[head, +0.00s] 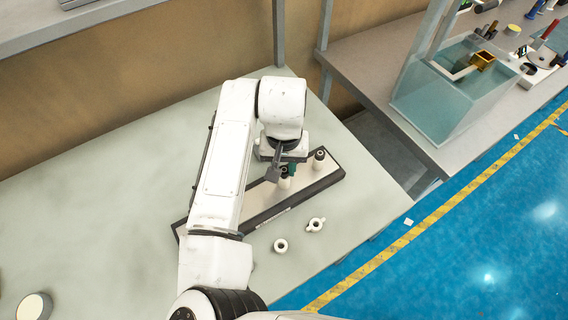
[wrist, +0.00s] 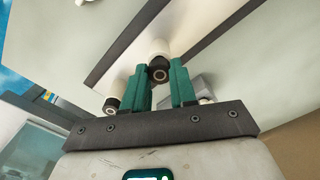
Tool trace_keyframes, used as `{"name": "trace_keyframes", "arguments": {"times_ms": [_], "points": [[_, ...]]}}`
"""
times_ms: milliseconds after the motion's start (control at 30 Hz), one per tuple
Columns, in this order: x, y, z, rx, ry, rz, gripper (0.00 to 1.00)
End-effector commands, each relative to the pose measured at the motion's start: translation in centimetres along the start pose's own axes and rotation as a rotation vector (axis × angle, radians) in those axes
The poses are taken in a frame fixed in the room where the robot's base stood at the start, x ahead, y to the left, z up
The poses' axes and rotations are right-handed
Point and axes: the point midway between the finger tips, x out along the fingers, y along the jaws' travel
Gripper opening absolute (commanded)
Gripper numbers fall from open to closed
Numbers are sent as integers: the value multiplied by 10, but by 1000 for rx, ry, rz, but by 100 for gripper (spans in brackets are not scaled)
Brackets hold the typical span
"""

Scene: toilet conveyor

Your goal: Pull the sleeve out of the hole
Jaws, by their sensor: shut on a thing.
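The sleeve (wrist: 159,47), a white cylinder with a black ringed end, is between the green fingers of my gripper (wrist: 160,78) in the wrist view. The fingers are shut on it. In the head view its white part (head: 284,184) shows just below my gripper (head: 286,172), over the long dark-edged board (head: 262,203). The hole is hidden, so I cannot tell whether the sleeve's far end is still inside it. A similar black-topped white piece (head: 319,159) stands on the board to the right of my gripper; another black-ended piece (wrist: 111,103) shows left of the fingers.
A round lidded container (head: 34,307) is at bottom left. A clear tank (head: 440,100) stands on another bench.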

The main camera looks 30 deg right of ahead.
Motion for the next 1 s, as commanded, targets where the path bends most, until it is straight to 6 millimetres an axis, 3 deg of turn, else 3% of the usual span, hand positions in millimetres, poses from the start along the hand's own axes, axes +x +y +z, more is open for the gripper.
{"name": "trace_keyframes", "arguments": {"times_ms": [1000], "points": [[-36, 0, 0, 0, 1, 0, 0]]}}
